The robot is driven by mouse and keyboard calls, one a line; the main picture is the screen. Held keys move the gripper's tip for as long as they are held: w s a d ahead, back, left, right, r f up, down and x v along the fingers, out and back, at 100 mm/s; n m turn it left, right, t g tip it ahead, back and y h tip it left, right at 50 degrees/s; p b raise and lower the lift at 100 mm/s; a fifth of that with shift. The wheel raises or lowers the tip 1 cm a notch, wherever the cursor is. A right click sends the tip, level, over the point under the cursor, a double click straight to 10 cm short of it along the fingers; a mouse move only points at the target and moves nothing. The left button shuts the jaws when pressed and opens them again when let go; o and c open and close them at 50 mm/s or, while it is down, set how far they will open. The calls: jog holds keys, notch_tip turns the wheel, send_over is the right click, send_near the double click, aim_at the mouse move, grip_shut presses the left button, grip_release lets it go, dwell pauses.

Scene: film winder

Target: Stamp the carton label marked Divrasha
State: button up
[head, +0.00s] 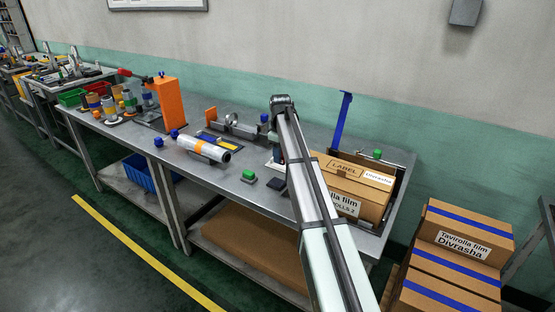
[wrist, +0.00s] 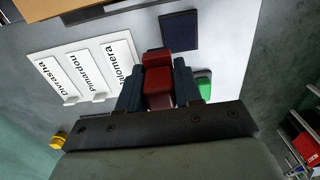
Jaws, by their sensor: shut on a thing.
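The open-air carton (head: 350,190) sits at the right end of the bench, with a white label reading Divrasha (head: 377,178) on its top. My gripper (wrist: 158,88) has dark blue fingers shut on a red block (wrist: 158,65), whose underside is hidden. In the wrist view, white name plates beyond the fingers read Divrasha (wrist: 50,80), Pimardou (wrist: 88,70) and Valomera (wrist: 116,58). A dark blue pad (wrist: 179,30) lies beyond. In the head view, my arm mostly hides the gripper.
A green button (head: 249,176) stands left of my arm, and another green piece (head: 378,154) is behind the carton. A blue upright (head: 343,118) rises behind the carton. A silver roll (head: 203,148) lies on the bench. Stacked cartons (head: 455,245) stand at right.

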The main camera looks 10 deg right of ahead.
jog(key=w+d, duration=1.4)
jog(key=w, duration=0.3)
jog(key=shift+w+f, duration=0.2)
jog(key=shift+f, duration=3.1)
jog(key=shift+f, duration=0.5)
notch_tip(320, 180, up, 7)
dwell(0.3)
